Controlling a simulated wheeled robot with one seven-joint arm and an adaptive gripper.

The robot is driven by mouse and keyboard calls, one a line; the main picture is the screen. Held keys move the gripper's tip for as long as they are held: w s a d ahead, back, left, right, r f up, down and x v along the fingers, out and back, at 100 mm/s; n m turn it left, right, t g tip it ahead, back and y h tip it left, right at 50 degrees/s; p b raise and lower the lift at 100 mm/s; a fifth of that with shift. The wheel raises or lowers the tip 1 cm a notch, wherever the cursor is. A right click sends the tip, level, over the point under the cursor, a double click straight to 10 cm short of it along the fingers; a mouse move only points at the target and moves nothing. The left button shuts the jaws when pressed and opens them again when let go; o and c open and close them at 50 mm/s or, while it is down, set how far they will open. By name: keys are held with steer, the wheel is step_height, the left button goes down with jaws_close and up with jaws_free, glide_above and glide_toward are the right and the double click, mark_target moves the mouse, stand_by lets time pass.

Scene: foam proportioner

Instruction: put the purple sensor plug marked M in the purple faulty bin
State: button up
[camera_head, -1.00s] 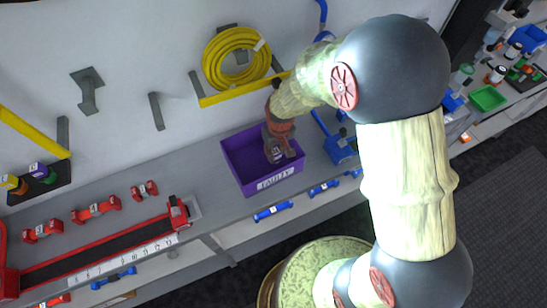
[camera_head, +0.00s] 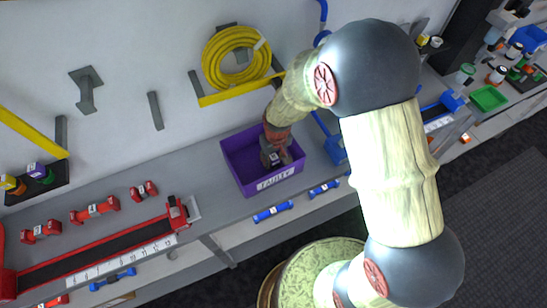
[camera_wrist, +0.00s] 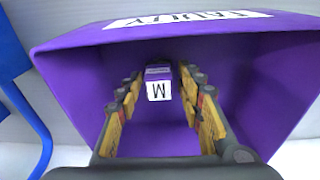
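The purple sensor plug (camera_wrist: 158,90), with a white label marked M, is inside the purple bin in the wrist view. The bin (camera_wrist: 90,75) has a white label reading FAULTY and also shows in the head view (camera_head: 237,172). My gripper (camera_wrist: 161,82) reaches down into the bin, its fingers on either side of the plug. Narrow gaps seem to show between the fingers and the plug, so the gripper looks open around it. Whether the plug touches the bin floor is hard to tell. In the head view my gripper (camera_head: 274,158) partly hides the bin's inside.
The bin stands on a grey bench (camera_head: 218,205) against the wall. A yellow hose coil (camera_head: 236,58) hangs above it. Red valves (camera_head: 95,209) and a red rail (camera_head: 178,212) are to the left; a blue fixture (camera_head: 335,148) is close on the right.

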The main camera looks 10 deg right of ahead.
steer(key=shift+o, duration=0.4)
step_height(320, 180, up, 12)
steer(key=s+p, duration=0.1)
steer(key=shift+s+d+r+p, duration=0.2)
steer(key=shift+s+p, duration=0.05)
steer(key=shift+p, duration=0.15)
step_height(320, 180, up, 8)
steer(key=f+t, duration=0.1)
glide_above(275, 160)
steer(key=s+d, duration=0.2)
steer(key=d, duration=0.1)
steer(key=s+d+r+m+t, duration=0.1)
steer(key=s+d+r, duration=0.2)
steer(key=s+r, duration=0.5)
steer(key=s+d+r+m+t, duration=0.2)
steer(key=s+d+r, duration=0.2)
steer(key=s+r, duration=0.4)
steer(key=shift+s+d+r, duration=0.2)
steer(key=shift+s+d, duration=0.1)
steer(key=shift+s, duration=0.05)
step_height(275, 160, down, 7)
steer(key=b, duration=0.7)
steer(key=shift+r, duration=0.1)
steer(key=shift+c, duration=0.8)
